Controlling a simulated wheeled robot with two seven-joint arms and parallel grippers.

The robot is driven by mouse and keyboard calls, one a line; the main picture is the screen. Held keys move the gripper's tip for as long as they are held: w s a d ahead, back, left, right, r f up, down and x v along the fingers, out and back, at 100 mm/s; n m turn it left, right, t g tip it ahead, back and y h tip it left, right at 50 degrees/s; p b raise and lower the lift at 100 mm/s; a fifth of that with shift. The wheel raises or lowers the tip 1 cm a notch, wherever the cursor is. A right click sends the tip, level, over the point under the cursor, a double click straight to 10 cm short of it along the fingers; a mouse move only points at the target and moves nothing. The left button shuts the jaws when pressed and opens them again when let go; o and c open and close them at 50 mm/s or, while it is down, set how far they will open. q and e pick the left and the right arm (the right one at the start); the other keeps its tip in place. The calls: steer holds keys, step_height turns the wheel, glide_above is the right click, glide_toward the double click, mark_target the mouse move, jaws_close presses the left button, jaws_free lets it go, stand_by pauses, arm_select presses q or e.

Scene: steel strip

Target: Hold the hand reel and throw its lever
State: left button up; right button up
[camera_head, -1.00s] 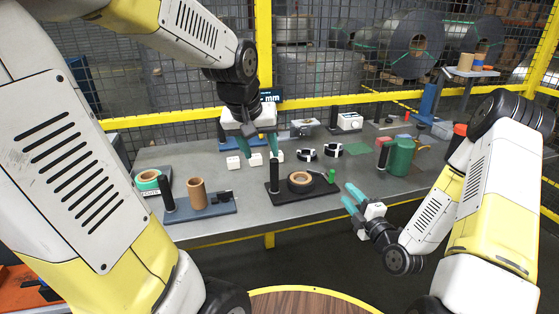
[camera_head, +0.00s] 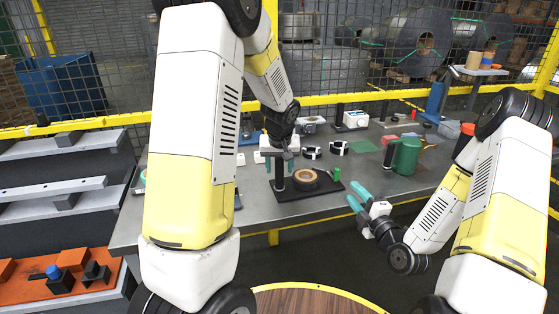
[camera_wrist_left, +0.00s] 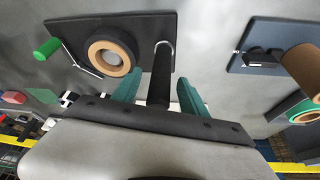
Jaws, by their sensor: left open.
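The hand reel is a black base plate (camera_head: 312,191) with an upright black post (camera_head: 279,176), a tan-cored dark roll (camera_head: 304,178) and a lever with a green knob (camera_head: 336,173). My left gripper (camera_head: 280,163) points down at the post, open. In the left wrist view the post (camera_wrist_left: 160,78) stands between the two teal fingers, with gaps visible on both sides. There the roll (camera_wrist_left: 109,57) and the green knob (camera_wrist_left: 47,49) lie left of the fingers. My right gripper (camera_head: 357,197) is open and empty, off the table's front edge.
A blue-grey plate (camera_wrist_left: 251,45) with a cardboard tube (camera_wrist_left: 302,68) stands beside the reel. White blocks (camera_head: 262,157) and black-and-white rings (camera_head: 338,148) lie behind it. A green canister (camera_head: 406,156) stands to its right. My left arm hides the table's left part.

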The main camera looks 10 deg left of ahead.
arm_select(q)
steer(key=shift+x, duration=1.85)
jaws_close()
stand_by(1.0)
